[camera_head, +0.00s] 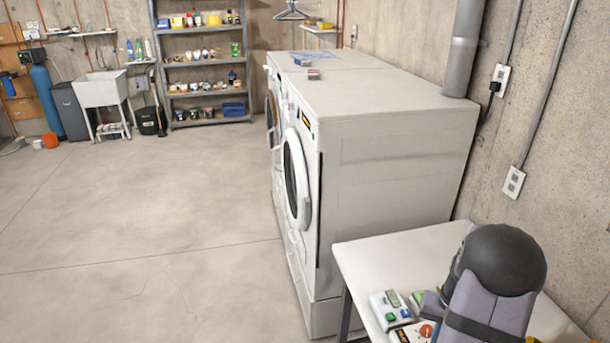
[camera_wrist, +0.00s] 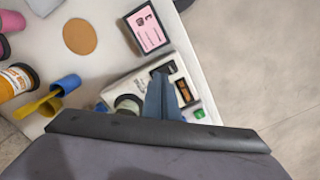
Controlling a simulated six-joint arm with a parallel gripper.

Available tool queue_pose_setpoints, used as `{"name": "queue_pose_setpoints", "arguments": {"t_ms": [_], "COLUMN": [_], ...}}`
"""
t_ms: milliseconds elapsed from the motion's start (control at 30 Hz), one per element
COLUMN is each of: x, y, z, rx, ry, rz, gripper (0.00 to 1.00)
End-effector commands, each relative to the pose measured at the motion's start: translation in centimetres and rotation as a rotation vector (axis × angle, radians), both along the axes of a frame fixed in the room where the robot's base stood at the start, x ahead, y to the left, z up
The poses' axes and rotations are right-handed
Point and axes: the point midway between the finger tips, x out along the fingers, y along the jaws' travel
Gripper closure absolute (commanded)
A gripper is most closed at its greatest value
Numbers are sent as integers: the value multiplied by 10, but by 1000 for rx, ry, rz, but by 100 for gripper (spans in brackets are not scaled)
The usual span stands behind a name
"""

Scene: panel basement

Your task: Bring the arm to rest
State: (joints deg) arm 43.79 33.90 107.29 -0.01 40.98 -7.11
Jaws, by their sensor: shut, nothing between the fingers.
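My arm (camera_head: 490,290) shows at the lower right of the head view as a dark rounded joint and grey-purple links, over the white table (camera_head: 385,250). My gripper is hidden in that view. In the wrist view my gripper (camera_wrist: 164,92) is shut, with its blue-grey fingers together and nothing between them. The fingers are seen over a white panel (camera_wrist: 130,90) with dark labelled parts and a round knob. I cannot tell how far above it they are.
White washing machines (camera_head: 380,150) stand beyond the table. Open floor (camera_head: 140,220) lies left.

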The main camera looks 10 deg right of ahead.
Motion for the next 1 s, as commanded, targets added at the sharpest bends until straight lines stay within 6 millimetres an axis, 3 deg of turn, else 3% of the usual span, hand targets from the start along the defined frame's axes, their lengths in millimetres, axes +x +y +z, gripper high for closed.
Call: {"name": "queue_pose_setpoints", "arguments": {"t_ms": [167,300,500,700,833,1000], "x": [-53,-83,-103,-101,-81,-71], "y": [51,98,170,226,250,272], "z": [-20,-9,16,41,57,66], "rx": [93,123,105,40,-2,-18], "ry": [108,157,169,93,9,-36], "rz": [-66,-55,119,378,512,616], "gripper": [100,100,100,100,100,100]}}
